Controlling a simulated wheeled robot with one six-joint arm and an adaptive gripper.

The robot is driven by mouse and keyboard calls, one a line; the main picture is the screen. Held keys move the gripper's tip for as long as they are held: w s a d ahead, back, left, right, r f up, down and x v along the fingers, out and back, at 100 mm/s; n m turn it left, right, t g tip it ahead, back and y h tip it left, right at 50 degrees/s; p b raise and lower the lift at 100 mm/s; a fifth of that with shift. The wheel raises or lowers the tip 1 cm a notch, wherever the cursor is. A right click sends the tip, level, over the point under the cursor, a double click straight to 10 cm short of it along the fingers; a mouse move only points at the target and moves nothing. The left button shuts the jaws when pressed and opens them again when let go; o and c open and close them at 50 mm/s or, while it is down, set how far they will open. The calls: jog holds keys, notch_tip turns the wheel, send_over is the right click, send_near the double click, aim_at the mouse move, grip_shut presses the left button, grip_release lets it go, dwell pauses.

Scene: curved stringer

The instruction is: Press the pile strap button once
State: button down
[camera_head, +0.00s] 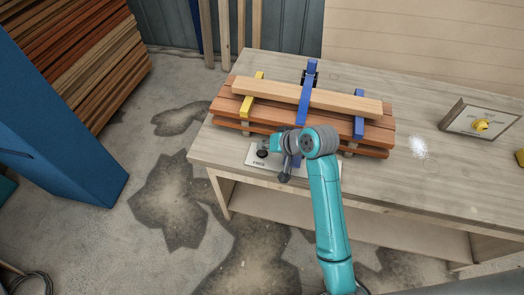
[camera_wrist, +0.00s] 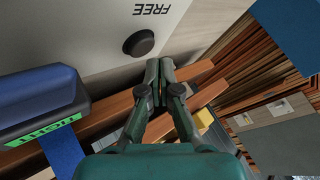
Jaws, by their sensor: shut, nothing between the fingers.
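A pale plate (camera_wrist: 90,35) with the word FREE carries a round black button (camera_wrist: 139,43) in the wrist view. In the head view the plate (camera_head: 253,164) lies at the front edge of the bench, with the black button (camera_head: 262,153) partly covered by my arm. My gripper (camera_wrist: 165,66) is shut and empty, its tips beside the button in the wrist view. I see a small gap between them in that picture, but cannot tell the depth. The pile of red-brown boards (camera_head: 220,107) lies behind the plate, with a blue strap (camera_head: 305,97) across it.
A yellow strap (camera_head: 252,92) and another blue strap (camera_head: 359,115) cross the pile. A blue block with a green label (camera_wrist: 40,100) is close left in the wrist view.

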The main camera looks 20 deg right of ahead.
aim_at(264, 152)
jog(key=shift+f, duration=0.15)
jog(key=shift+f, duration=0.25)
jog(key=shift+f, duration=0.45)
dwell(0.9)
jog(key=shift+r, duration=0.9)
jog(key=shift+r, duration=2.5)
